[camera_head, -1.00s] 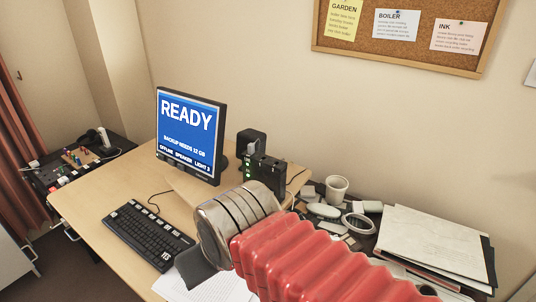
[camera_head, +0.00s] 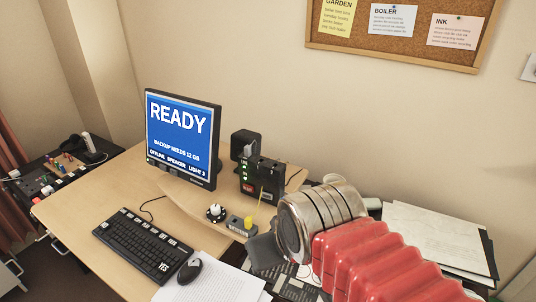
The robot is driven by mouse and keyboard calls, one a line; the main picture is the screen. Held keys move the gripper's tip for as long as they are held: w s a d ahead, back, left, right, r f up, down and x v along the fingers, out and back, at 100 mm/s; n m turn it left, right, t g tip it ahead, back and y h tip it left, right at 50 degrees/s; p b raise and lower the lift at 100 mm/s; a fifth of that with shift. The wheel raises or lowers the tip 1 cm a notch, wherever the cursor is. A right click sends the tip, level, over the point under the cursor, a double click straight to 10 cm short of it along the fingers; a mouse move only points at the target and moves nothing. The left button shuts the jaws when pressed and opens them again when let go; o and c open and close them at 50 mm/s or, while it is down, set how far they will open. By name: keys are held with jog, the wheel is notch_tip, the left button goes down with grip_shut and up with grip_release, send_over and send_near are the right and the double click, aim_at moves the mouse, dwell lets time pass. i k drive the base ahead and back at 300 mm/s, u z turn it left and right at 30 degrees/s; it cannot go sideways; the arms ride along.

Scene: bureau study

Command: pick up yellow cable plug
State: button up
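The yellow plug (camera_head: 248,223) is small and stands upright on a small grey box (camera_head: 238,226) at the desk's right side. A thin yellow line, perhaps its cable, rises just right of it. My red arm with its metal cuff reaches in from the lower right. My gripper (camera_head: 262,250) is a dark grey shape at the arm's end, just right of and below the plug in the picture. They look apart, but I cannot judge the depth. Its fingers are not clear, so its opening cannot be told.
A white knob (camera_head: 216,213) sits left of the grey box. Behind are a monitor (camera_head: 183,137) and a black device (camera_head: 262,178) with green lights. A keyboard (camera_head: 143,245), mouse (camera_head: 190,270) and papers (camera_head: 215,283) lie in front. A folder stack (camera_head: 440,238) is at right.

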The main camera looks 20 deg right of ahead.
aim_at(249, 220)
jog(key=z, duration=0.85)
jog(key=k, duration=0.65)
jog(key=u, duration=0.85)
jog(key=i, duration=1)
jog(key=z, duration=0.65)
